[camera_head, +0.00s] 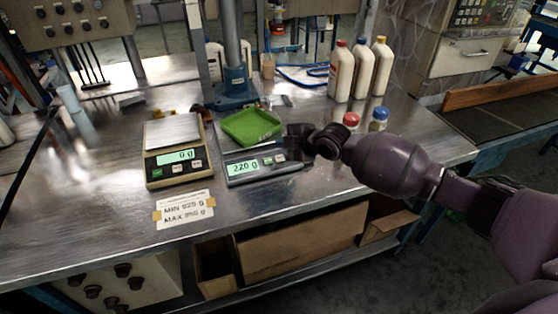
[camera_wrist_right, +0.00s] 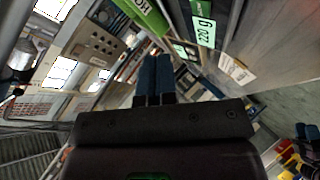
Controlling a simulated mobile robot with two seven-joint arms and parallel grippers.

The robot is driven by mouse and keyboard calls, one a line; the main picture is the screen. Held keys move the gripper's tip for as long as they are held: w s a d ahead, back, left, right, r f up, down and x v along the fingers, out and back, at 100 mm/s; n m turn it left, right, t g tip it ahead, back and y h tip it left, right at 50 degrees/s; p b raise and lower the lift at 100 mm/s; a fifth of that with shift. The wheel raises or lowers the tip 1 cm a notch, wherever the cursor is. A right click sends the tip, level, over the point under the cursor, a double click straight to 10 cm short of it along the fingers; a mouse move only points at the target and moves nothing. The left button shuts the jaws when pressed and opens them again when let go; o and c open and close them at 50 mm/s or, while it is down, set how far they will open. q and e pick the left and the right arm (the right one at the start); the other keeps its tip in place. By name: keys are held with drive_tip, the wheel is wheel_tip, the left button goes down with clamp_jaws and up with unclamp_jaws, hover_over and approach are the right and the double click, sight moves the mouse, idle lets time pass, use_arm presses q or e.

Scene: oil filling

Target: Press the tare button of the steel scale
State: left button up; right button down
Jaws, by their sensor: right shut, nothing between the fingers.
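The grey steel scale (camera_head: 262,174) sits on the metal table with a green tray (camera_head: 252,127) on its pan. Its lit display reads 220 g, and this display (camera_wrist_right: 203,32) also shows in the right wrist view. My right gripper (camera_head: 292,141) is at the scale's right end, shut and empty. Its closed blue-grey fingers (camera_wrist_right: 154,76) show in the right wrist view. I cannot tell whether they touch the scale. My left gripper is not in view.
A beige scale (camera_head: 178,165) reading 0 g stands to the left, with a MIN/MAX card (camera_head: 184,210) before it. A blue stand (camera_head: 235,85) is behind. Three white bottles (camera_head: 360,70) stand at back right, and red- and blue-capped items (camera_head: 378,120) are near my arm.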

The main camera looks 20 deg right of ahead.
sight(280, 158)
drive_tip(key=f+b, duration=0.1)
drive_tip(key=f, duration=0.1)
drive_tip(key=w+f+b, duration=0.1)
drive_tip(key=shift+f, duration=0.4)
drive_tip(key=shift+w+f+b, duration=0.4)
drive_tip(key=shift+f+b, duration=0.15)
drive_tip(key=shift+f, duration=0.1)
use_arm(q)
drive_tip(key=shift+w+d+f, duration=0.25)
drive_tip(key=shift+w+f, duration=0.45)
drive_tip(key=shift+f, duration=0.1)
use_arm(e)
drive_tip(key=shift+r, duration=0.1)
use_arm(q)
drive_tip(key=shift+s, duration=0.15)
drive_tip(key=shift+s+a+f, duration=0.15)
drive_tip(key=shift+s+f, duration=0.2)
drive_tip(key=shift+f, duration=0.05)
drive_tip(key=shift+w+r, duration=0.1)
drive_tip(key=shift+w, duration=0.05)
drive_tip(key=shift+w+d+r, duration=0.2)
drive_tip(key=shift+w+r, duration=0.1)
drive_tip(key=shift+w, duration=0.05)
